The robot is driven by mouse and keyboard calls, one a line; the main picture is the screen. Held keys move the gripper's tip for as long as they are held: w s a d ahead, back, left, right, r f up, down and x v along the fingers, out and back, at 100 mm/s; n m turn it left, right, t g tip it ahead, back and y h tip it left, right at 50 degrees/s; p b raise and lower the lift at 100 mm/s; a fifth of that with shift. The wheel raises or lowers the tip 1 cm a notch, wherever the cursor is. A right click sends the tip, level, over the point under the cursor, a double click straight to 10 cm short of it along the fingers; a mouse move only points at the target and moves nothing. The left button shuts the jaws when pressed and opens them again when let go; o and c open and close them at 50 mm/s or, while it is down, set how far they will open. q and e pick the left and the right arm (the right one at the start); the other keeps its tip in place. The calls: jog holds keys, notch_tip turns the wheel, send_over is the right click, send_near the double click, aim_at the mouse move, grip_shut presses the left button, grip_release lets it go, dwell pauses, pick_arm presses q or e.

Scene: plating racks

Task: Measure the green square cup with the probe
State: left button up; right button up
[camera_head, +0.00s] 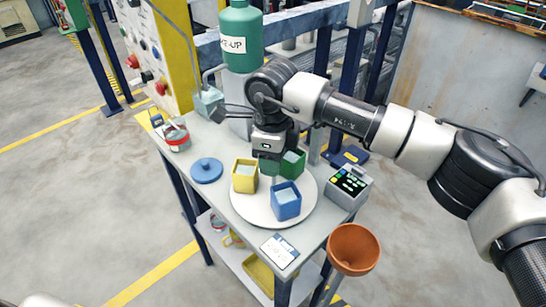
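The green square cup (293,164) stands at the back right of a round white plate (247,207), with pale contents. A yellow square cup (244,177) and a blue square cup (286,201) stand on the same plate. My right gripper (269,158) points down just left of the green cup, between it and the yellow cup. A dark green piece shows below its fingers; I cannot tell whether it is held. The fingertips are partly hidden. I cannot make out the probe. A meter (349,186) with a lit display stands right of the plate. My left gripper is not in view.
On the table (225,195) are a blue lid (207,170), a red-and-white tin (176,136) and a card (279,250). A green bottle (241,38) and a teal box (209,104) are at the back. An orange funnel (353,249) stands at the right front.

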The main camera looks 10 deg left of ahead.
jog(key=shift+o, duration=1)
notch_tip(320, 180, up, 11)
jog(key=b, duration=0.1)
jog(key=shift+f, duration=0.15)
